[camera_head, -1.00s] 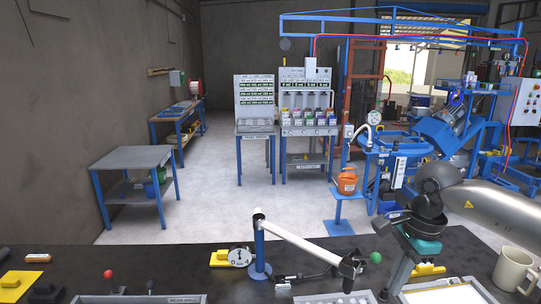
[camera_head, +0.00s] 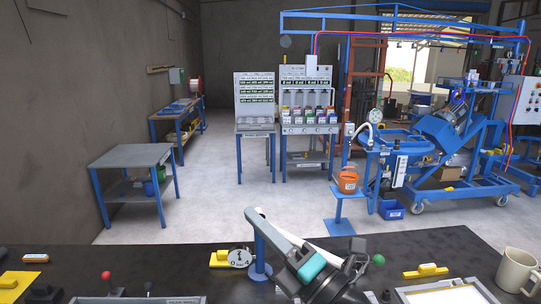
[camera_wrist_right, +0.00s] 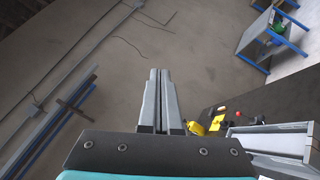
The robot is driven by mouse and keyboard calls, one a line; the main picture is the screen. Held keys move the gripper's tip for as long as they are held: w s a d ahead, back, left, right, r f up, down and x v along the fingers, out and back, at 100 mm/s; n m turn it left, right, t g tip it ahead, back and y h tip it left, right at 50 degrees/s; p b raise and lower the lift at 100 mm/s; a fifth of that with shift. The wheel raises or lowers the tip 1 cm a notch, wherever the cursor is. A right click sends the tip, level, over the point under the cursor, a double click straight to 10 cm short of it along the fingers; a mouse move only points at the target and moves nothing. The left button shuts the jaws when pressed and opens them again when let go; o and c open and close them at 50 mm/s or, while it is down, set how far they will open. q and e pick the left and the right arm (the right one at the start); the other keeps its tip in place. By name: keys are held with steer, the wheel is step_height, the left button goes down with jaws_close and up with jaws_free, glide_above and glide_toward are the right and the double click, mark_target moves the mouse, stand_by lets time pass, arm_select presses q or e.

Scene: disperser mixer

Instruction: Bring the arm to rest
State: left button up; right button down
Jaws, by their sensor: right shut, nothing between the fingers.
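My right gripper (camera_head: 252,212) is over the front of the dark bench (camera_head: 440,243), its grey fingers pointing up and left in the head view. Behind the fingers is the blue post (camera_head: 259,250) with a white lever, which they partly cover; I cannot tell the gap between them. In the right wrist view the two fingers (camera_wrist_right: 159,74) lie side by side, shut, with nothing between them, against the floor and wall. My left gripper is not in view.
A round dial (camera_head: 240,257) stands left of the post. A green ball knob (camera_head: 378,260) is to the right. A mug (camera_head: 516,270) and a framed white panel (camera_head: 445,291) are at the bench's right. Beyond, the floor (camera_head: 230,215) is open up to the grey side table (camera_head: 132,156).

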steer(key=s+d+f+m+h, duration=0.2)
steer(key=d+f+m+h, duration=1.25)
steer(key=m, duration=0.65)
steer(key=s+d+f+m+g+h, duration=0.15)
steer(key=s+f+m+g, duration=0.25)
steer(key=s+f+g, duration=0.5)
steer(key=s+d+f+m+g, duration=0.25)
steer(key=s+f+m, duration=0.4)
steer(key=s, duration=0.65)
step_height(320, 180, down, 32)
steer(key=s+n+g+b, duration=0.2)
steer(key=b, duration=0.7)
arm_select(q)
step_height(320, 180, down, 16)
steer(key=b, duration=0.7)
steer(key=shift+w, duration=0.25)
arm_select(e)
steer(key=s+d+f, duration=0.1)
steer(key=s+f, duration=0.6)
steer(key=f, duration=0.3)
steer(key=s+d+f, duration=0.1)
steer(key=s+f, duration=0.7)
steer(key=f, duration=0.2)
steer(key=shift+f+g, duration=0.2)
steer(key=shift+g, duration=0.15)
